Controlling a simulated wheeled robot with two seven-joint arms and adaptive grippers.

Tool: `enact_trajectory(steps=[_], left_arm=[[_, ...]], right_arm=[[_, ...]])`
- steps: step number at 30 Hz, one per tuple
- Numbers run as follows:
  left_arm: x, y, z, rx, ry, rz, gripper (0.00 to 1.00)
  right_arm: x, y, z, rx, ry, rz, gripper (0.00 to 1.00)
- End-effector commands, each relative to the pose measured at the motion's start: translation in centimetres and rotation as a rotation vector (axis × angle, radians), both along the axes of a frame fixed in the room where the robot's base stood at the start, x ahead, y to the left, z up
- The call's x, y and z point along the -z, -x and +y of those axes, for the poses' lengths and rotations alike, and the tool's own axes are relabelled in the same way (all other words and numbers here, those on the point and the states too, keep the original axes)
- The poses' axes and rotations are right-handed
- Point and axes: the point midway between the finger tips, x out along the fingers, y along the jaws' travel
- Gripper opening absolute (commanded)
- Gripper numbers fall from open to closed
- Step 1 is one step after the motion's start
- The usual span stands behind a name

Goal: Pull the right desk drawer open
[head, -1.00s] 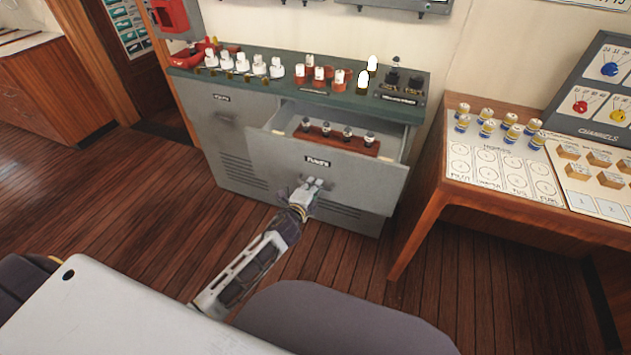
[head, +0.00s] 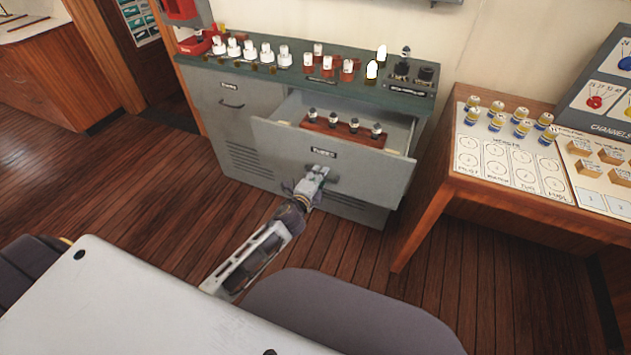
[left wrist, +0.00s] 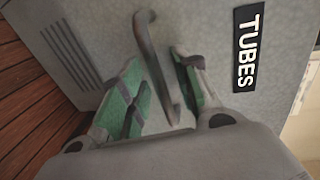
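The right desk drawer (head: 285,140) of the grey cabinet stands pulled out, with its inside showing from above. Its front bears a black "TUBES" label (left wrist: 246,52), also seen in the head view (head: 323,152). My left gripper (head: 318,177) is at the drawer front, below the label. In the left wrist view its green-padded fingers (left wrist: 160,95) are spread, one on each side of the dark bar handle (left wrist: 151,55). Gaps show between the handle and the pads, at least on the left side. My right gripper is not in view.
A wooden rack (head: 343,131) with several tubes lies in the drawer. The shut left drawer (head: 235,95) is beside it. White and red items line the green cabinet top (head: 300,75). A wooden table (head: 450,165) stands at the right. Wooden floor (head: 150,220) is clear at the left.

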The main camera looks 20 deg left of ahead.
Motion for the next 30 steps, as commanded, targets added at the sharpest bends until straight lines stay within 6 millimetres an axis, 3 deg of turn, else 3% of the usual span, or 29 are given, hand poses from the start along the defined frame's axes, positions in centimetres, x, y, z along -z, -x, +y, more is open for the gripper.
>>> enact_trajectory(steps=[11, 30], left_arm=[[-0.2, 1.6, 0.1, 0.000, 0.000, 0.001, 0.32], [-1.3, 6.7, 0.3, 0.000, 0.000, 0.001, 0.32]], right_arm=[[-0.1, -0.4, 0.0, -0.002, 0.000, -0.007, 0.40], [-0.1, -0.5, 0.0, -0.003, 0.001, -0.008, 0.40]])
